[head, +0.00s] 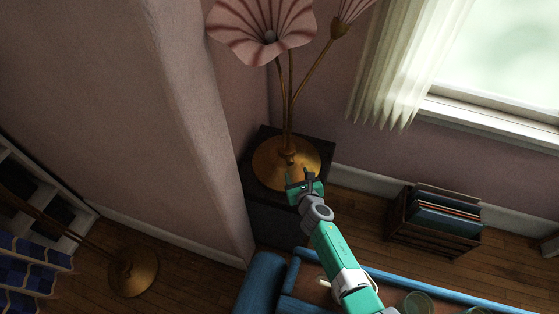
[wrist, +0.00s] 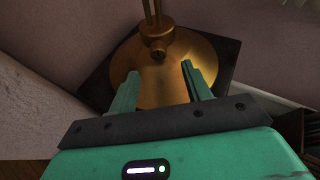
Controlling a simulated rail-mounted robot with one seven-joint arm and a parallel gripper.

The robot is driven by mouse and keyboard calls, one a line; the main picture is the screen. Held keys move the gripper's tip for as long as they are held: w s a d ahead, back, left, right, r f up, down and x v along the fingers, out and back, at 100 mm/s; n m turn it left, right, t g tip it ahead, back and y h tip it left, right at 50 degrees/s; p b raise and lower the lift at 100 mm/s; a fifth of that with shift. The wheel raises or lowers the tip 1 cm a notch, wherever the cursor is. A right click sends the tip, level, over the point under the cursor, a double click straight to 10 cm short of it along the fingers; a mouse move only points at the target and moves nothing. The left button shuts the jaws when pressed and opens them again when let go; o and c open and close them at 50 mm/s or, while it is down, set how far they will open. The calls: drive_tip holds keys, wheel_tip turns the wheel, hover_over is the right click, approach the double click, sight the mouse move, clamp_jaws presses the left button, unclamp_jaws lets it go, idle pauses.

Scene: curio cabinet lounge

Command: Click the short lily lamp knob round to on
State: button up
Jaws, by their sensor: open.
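The short lily lamp (head: 270,38) stands on a dark side table in the corner, with pink striped flower shades on thin brass stems. Its round brass base (head: 268,160) also shows in the wrist view (wrist: 188,58). A small dark knob (wrist: 158,54) sits on the base at the foot of the stems, in the wrist view. My gripper (head: 300,177) is over the near side of the base. In the wrist view its two green fingers (wrist: 160,82) are apart with nothing between them, and the knob lies beyond the tips, roughly midway between them.
The dark side table (head: 250,196) stands against a wall corner (head: 195,110) close on the left. A blue sofa (head: 262,285) is below the arm. A crate of records (head: 437,222) stands right on the floor. Another brass lamp base (head: 133,271) is at lower left.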

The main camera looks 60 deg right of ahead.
sight(291, 163)
drive_tip(key=b+x, duration=0.6)
drive_tip(key=shift+w+f+b, duration=0.1)
drive_tip(key=shift+f+b, duration=0.2)
drive_tip(key=shift+b, duration=0.1)
drive_tip(key=shift+w+d+b, duration=0.5)
drive_tip(key=shift+w+d, duration=0.05)
drive_tip(key=shift+r, duration=0.1)
drive_tip(key=c, duration=1)
